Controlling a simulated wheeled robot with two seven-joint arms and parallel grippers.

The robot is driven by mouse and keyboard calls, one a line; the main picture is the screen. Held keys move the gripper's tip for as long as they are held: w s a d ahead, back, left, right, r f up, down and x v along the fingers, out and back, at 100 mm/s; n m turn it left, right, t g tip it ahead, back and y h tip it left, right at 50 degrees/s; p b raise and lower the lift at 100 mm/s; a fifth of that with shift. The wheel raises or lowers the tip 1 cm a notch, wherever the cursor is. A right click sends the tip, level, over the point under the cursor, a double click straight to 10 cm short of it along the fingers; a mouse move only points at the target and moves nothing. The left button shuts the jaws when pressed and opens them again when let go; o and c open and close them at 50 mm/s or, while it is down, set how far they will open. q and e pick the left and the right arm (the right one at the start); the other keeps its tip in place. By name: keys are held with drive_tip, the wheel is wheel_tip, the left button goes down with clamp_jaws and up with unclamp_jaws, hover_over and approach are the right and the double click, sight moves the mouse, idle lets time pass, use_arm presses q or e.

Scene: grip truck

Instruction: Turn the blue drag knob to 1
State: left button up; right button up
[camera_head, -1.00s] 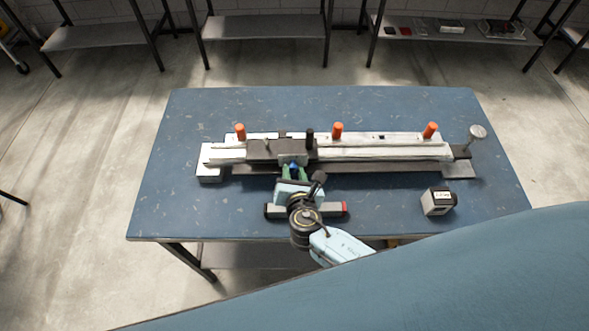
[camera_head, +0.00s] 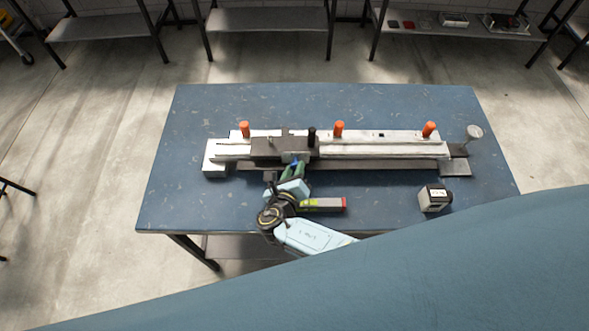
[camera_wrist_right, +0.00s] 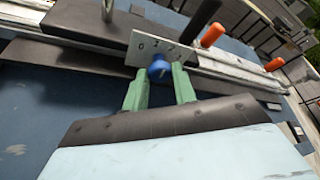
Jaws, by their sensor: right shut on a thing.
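The blue drag knob (camera_wrist_right: 160,70) sits on the front of a pale plate (camera_wrist_right: 146,47) with small numbers, 0 and 1 among them. The plate belongs to a dark carriage (camera_head: 268,147) on the long rail device. My right gripper (camera_head: 296,168) reaches the carriage front from below. In the right wrist view its green fingers (camera_wrist_right: 159,78) are shut on the knob, one on each side. The fingers partly hide the knob, and I cannot read which number it points to. My left gripper is not in view.
The rail device lies across the blue table (camera_head: 210,105), with orange knobs (camera_head: 338,129) along its back. A red-ended level-like bar (camera_head: 325,204) lies beside my right wrist. A small grey block (camera_head: 434,198) stands at the right. The table's front left is clear.

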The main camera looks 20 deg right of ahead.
drive_tip(key=shift+a+f+n+h, duration=0.1)
drive_tip(key=shift+n+h, duration=0.4)
drive_tip(key=shift+n, duration=0.4)
drive_tip(key=shift+b, duration=0.3)
drive_tip(key=o, duration=1)
drive_tip(key=shift+s, duration=0.1)
drive_tip(key=shift+s+a, duration=0.25)
drive_tip(key=p+v, duration=0.2)
drive_tip(key=v, duration=1)
drive_tip(key=shift+s+a, duration=0.15)
drive_tip(key=shift+s, duration=0.15)
